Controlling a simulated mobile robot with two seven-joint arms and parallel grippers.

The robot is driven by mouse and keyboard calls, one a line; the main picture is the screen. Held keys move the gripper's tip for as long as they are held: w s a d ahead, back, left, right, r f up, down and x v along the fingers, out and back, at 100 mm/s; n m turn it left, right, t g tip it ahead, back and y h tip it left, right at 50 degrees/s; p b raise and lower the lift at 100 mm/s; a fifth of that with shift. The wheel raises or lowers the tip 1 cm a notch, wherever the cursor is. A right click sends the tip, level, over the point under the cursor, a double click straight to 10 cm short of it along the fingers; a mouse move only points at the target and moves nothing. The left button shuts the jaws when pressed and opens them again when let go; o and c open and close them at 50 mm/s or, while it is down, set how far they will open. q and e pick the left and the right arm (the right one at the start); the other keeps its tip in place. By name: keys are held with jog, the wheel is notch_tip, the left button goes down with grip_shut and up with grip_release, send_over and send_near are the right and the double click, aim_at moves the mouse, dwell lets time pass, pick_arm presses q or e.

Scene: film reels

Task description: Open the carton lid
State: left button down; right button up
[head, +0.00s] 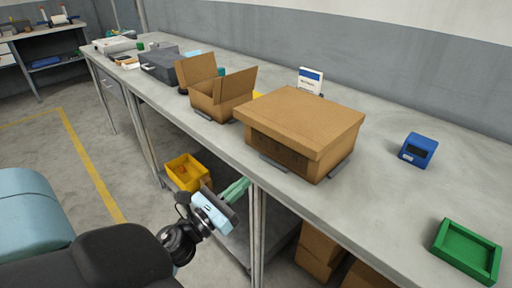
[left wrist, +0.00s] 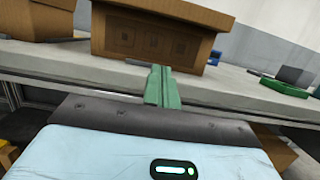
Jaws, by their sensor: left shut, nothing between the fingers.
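A large brown carton (head: 293,160) stands on the grey workbench with its flat lid (head: 302,115) closed over the top. Its front wall also shows in the left wrist view (left wrist: 150,40), with the lid's overhanging edge (left wrist: 190,10) at the top of that picture. My left gripper (head: 238,188) is in front of the bench edge, below and to the left of the carton. Its green fingers are together and empty, and they also show in the left wrist view (left wrist: 162,85), pointing toward the carton's lower front. They appear apart from the carton. My right gripper is not in view.
A smaller open carton (head: 222,98) stands left of the large one. A blue device (head: 418,150) and a green tray (head: 468,250) lie to the right, with clear bench between. A yellow bin (head: 186,172) and more cartons (head: 318,250) are under the bench (head: 225,142).

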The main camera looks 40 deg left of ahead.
pick_arm(q)
jog(key=p+x, duration=0.1)
jog(key=x, duration=0.2)
jog(key=p+x, duration=0.1)
jog(key=x, duration=0.2)
jog(key=p+x, duration=0.1)
jog(key=x, duration=0.3)
jog(key=shift+r, duration=0.3)
notch_tip(320, 180, up, 2)
jog(key=shift+s+r+p, duration=0.1)
jog(key=shift+s+p, duration=0.05)
jog(key=shift+p, duration=0.8)
jog(key=shift+r+p, duration=0.5)
jog(key=shift+r, duration=0.05)
jog(key=shift+a, duration=0.15)
